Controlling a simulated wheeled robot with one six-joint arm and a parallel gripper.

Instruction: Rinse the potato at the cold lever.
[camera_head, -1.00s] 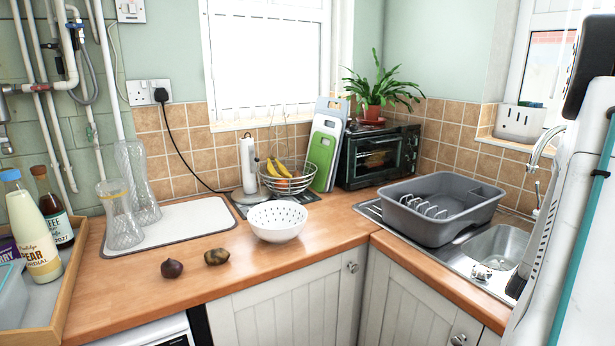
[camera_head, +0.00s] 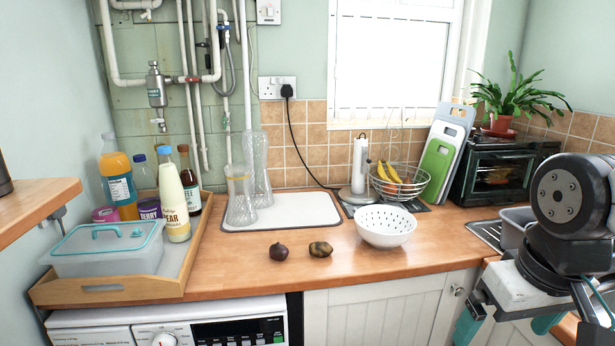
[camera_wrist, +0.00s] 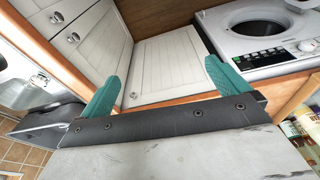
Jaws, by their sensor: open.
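A brown, mottled potato (camera_head: 320,249) lies on the wooden worktop in the head view, just right of a dark purple round vegetable (camera_head: 279,251). My gripper (camera_head: 507,325) is at the lower right, in front of the cupboards and away from the potato. Its teal fingers are spread and empty, as the wrist view also shows (camera_wrist: 165,70). The steel sink (camera_wrist: 25,85) shows at the left of the wrist view. I cannot make out the cold lever at the sink now; my arm covers much of that side in the head view.
A white colander (camera_head: 386,226) stands right of the potato. A fruit basket (camera_head: 398,184) and glass vases (camera_head: 240,195) stand behind. A wooden tray (camera_head: 110,290) with bottles and a tub is at the left. The worktop in front of the potato is clear.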

